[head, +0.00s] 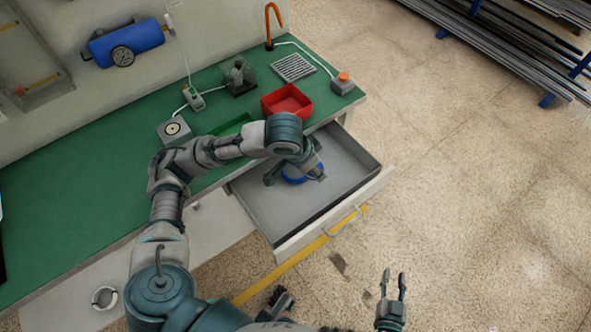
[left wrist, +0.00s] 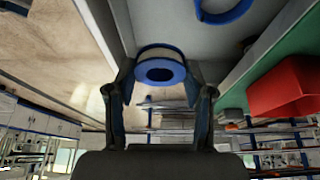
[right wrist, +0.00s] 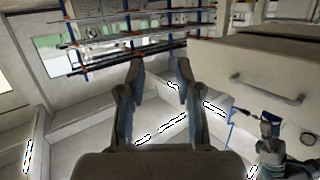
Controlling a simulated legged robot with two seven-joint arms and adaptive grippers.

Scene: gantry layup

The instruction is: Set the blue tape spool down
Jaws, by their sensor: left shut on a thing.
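My left gripper (head: 296,177) reaches into the open grey drawer (head: 268,212) at the front of the bench. In the left wrist view its fingers are shut on the blue tape spool (left wrist: 160,72), one on each side. The spool has a blue face with a dark centre hole and a pale band. Its clearance from the drawer floor is hard to tell. A second blue ring (left wrist: 222,12) lies apart from it in the drawer. My right gripper (head: 394,275) is open and empty over the floor, its fingers apart in the right wrist view (right wrist: 160,70).
A red bin (head: 287,101) stands on the green bench top (head: 75,180) behind the drawer. A grey box with an orange button (head: 343,82) and a vent grille (head: 293,67) are beside it. The drawer front has a handle (head: 343,221). Floor to the right is clear.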

